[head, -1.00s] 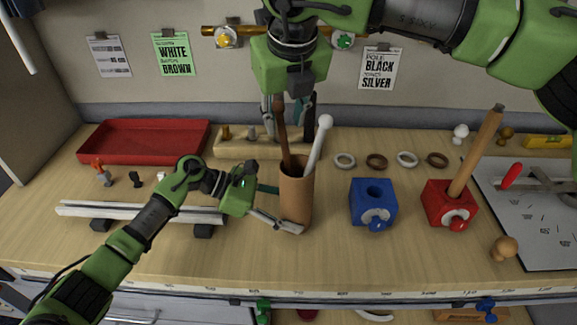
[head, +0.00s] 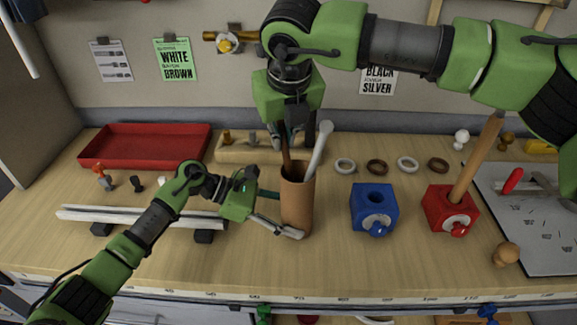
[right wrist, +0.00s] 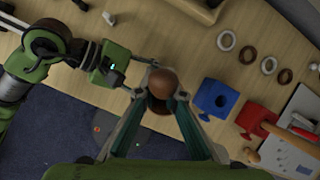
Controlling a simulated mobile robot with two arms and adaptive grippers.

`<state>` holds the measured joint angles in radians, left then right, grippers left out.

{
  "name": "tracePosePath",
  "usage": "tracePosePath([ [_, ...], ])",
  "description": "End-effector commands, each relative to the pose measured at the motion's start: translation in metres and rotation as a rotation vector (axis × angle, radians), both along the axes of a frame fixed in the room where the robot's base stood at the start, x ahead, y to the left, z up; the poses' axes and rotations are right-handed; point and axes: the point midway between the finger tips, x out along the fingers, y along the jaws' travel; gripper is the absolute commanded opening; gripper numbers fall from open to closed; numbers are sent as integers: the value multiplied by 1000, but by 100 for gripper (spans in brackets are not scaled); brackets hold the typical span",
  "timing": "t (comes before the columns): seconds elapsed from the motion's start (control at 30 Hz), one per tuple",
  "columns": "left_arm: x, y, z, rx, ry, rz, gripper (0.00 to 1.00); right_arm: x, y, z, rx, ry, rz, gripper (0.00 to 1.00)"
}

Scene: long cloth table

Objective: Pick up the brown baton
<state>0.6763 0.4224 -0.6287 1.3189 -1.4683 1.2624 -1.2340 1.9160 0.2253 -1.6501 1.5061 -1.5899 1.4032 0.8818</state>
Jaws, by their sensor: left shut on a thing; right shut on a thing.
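The brown baton (head: 286,157) stands tilted in a tan cylindrical cup (head: 297,205), beside a white baton (head: 319,146). My right gripper (head: 293,138) reaches down from above and is shut on the brown baton's upper part, hiding its top in the head view. In the right wrist view, the baton's round brown knob (right wrist: 162,83) lies between my right gripper's fingers (right wrist: 162,98). My left gripper (head: 279,212) is shut on the cup from the left, with one finger across its front near the bottom. The baton's lower end is hidden inside the cup.
A blue block (head: 374,209) with a hole and a red block (head: 450,212) holding a wooden rod stand to the right. Several rings (head: 377,167) lie behind them. A red tray (head: 145,146) and a pale rail (head: 140,215) are at left. The front table strip is clear.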

Motion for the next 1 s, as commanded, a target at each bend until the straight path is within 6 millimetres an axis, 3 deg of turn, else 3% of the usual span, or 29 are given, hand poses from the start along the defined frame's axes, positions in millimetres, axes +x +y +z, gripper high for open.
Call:
tracePosePath([
  [0.17, 0, 0, -1, 1, 0, 0, 40, 0, 0, 4, 2, -1, 1, 0],
  [0.37, 0, 0, -1, 1, 1, 0, 40, 1, 1, 33, 4, -4, -1, 0],
  [0.47, 0, 0, -1, 1, 1, 0, 40, 1, 1, 60, 3, -5, -1, 0],
  [0.8, 0, 0, -1, 1, 1, 0, 40, 0, 1, 179, 3, -4, -2, 0],
  [1.0, 0, 0, -1, 1, 1, 0, 40, -1, 1, 231, 2, -3, -3, 0],
])
